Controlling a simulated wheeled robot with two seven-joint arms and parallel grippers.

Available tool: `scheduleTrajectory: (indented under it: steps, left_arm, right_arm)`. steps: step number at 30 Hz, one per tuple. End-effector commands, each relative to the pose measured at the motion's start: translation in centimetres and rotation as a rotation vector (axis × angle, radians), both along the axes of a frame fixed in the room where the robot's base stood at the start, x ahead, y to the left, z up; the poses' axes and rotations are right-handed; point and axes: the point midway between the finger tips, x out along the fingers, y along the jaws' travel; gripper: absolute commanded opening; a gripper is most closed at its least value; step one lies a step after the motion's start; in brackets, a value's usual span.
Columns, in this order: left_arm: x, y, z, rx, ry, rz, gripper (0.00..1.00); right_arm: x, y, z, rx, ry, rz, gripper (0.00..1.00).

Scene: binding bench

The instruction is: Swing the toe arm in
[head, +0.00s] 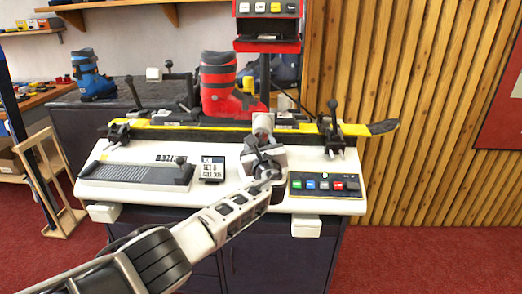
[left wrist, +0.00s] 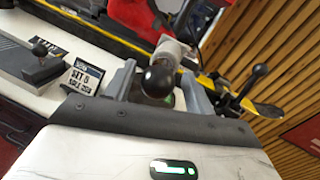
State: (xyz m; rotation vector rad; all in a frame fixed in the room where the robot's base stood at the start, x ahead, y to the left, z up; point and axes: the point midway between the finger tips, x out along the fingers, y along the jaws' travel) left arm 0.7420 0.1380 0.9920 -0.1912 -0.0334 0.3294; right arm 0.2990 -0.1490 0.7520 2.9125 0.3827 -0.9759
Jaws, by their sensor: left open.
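The toe arm (head: 263,123), a pale block and bar, sticks out toward me in front of the ski, near the toe of the red boot (head: 217,88). In the left wrist view the arm (left wrist: 175,48) ends in a black ball knob (left wrist: 158,80). My left gripper (head: 266,165) is open, with the knob between its two grey fingers (left wrist: 160,92) in the left wrist view. I cannot tell if a finger touches it. The head view hides the knob behind the gripper. My right gripper is not in view.
The yellow and black ski (head: 160,128) lies clamped along the white bench (head: 140,188). A black clamp lever (head: 333,117) stands at right. A blue boot (head: 92,76) stands behind left.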

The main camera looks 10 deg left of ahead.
Motion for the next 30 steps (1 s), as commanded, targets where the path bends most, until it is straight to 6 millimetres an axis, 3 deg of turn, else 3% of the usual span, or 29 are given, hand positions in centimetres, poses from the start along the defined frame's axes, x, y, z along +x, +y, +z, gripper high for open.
scheduleTrajectory:
  steps: [8,24,30]
  left_arm:
    - [-2.6,-0.8,0.2,-0.003,0.002,-0.002,0.54]
    - [-12.8,-4.3,-0.1,-0.003,0.001,0.000,0.54]
    - [-14.7,-5.0,0.0,-0.001,0.000,0.001,0.54]
  right_arm:
    - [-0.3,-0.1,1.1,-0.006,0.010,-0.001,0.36]
    - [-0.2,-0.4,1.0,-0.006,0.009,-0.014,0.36]
    - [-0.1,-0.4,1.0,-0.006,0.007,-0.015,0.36]
